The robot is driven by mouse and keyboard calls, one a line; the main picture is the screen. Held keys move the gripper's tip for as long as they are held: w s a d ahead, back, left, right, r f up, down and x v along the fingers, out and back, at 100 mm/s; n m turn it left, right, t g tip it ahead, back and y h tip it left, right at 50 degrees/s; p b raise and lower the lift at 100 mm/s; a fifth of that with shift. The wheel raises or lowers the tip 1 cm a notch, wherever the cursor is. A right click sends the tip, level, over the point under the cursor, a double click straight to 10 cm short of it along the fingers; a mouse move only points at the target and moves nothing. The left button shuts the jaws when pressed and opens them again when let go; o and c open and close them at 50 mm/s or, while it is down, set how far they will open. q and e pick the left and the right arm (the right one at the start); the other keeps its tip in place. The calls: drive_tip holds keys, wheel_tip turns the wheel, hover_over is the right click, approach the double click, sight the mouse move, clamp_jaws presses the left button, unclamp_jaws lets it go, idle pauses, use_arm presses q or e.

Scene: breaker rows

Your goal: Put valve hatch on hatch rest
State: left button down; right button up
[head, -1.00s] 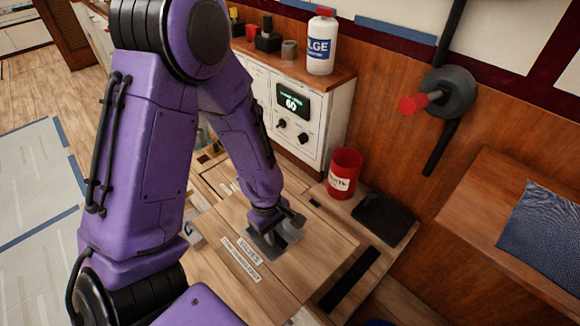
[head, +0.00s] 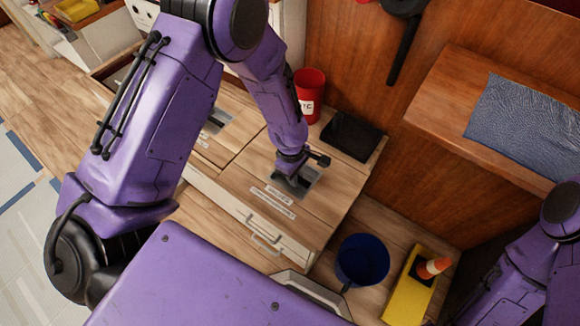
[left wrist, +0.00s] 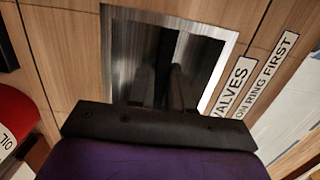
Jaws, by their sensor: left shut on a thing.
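The valve hatch (head: 245,180) is a wooden panel with white label strips and a metal pull plate, lying at the counter top. In the left wrist view its label (left wrist: 240,82) reads "VALVES", beside the metal plate (left wrist: 120,45). My left gripper (head: 297,180) points down at the plate and is shut on the hatch's pull. The fingers (left wrist: 176,85) reach into the dark recess, where the grip itself is hard to see. I cannot tell for certain which surface is the hatch rest. My right arm shows at the right edge, with its gripper out of view.
A red bin (head: 310,88) and a black tray (head: 352,136) stand behind the hatch. A second metal recess (head: 214,121) lies to the left.

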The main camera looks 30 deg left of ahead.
use_arm(q)
wheel_tip(320, 180, down, 2)
drive_tip(key=shift+r, duration=0.1)
drive_tip(key=c, duration=1)
unclamp_jaws()
drive_tip(key=shift+c, duration=0.2)
drive_tip(key=shift+s, duration=0.1)
wheel_tip(320, 180, up, 12)
drive_tip(key=a+p, duration=0.1)
drive_tip(key=p, duration=0.2)
drive_tip(key=shift+a, duration=0.3)
